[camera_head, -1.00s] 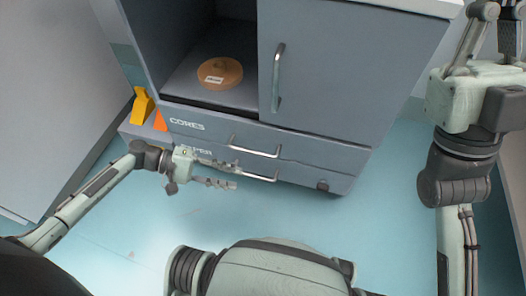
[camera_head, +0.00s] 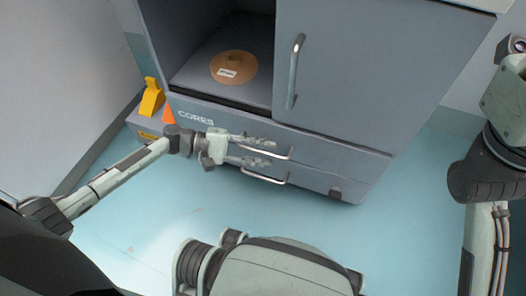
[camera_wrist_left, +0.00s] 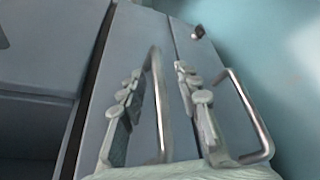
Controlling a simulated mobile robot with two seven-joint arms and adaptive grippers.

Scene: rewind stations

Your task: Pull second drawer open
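The second drawer (camera_head: 312,180), the lower grey front, appears shut. Its silver bar handle (camera_head: 266,179) is below and beside my left gripper (camera_head: 274,152). In the left wrist view, this handle (camera_wrist_left: 250,112) lies outside the right finger. My left gripper's fingers are spread, with the upper handle (camera_wrist_left: 158,100) seen between them; contact cannot be told. The upper drawer (camera_head: 330,148), marked CORES, is also shut, and the fingers partly cover its handle in the head view. The lower drawer's label is hidden behind my gripper. My right gripper is out of view.
Above the drawers, an open compartment holds a round tan disc (camera_head: 234,67). A closed door (camera_head: 365,70) with a vertical handle is beside it. A yellow piece (camera_head: 151,98) stands at the cabinet's left. The blue floor (camera_head: 330,235) in front is clear.

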